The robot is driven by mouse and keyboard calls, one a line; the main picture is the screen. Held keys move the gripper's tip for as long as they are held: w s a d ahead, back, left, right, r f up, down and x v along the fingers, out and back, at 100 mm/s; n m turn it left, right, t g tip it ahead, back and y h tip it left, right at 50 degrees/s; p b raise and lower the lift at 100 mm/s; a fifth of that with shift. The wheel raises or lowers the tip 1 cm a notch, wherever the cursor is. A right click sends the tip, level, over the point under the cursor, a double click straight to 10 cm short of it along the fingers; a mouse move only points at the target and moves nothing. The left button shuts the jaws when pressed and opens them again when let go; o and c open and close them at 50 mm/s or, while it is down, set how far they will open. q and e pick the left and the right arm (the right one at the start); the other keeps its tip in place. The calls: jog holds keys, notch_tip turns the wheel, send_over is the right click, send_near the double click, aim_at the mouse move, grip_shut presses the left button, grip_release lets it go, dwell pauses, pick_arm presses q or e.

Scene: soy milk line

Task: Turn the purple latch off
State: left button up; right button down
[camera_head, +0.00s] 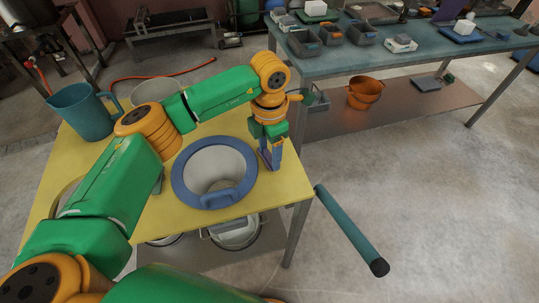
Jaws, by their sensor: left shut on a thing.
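The purple latch (265,158) is small and stands at the right side of the blue-rimmed round grinder opening (178,178) on the yellow table. My left gripper (272,157) reaches down over the table's right part, with its fingers at the latch. It is shut on the latch, which the fingers partly hide. A blue handle (222,199) lies across the front of the round rim. My right gripper is not in view.
A teal jug (82,111) stands at the yellow table's (225,124) back left, near a pale bowl (155,90).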

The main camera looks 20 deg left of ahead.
aim_at(269, 154)
pick_arm(q)
jog(key=shift+m+b, duration=0.75)
jog(key=shift+m, duration=1.25)
jog(key=shift+r, duration=0.1)
jog(key=o, duration=1.4)
jog(key=shift+c, duration=0.2)
notch_tip(269, 154, up, 7)
jog(key=shift+f+b, duration=0.15)
jog(key=shift+b, duration=0.3)
jog(key=shift+r, duration=0.2)
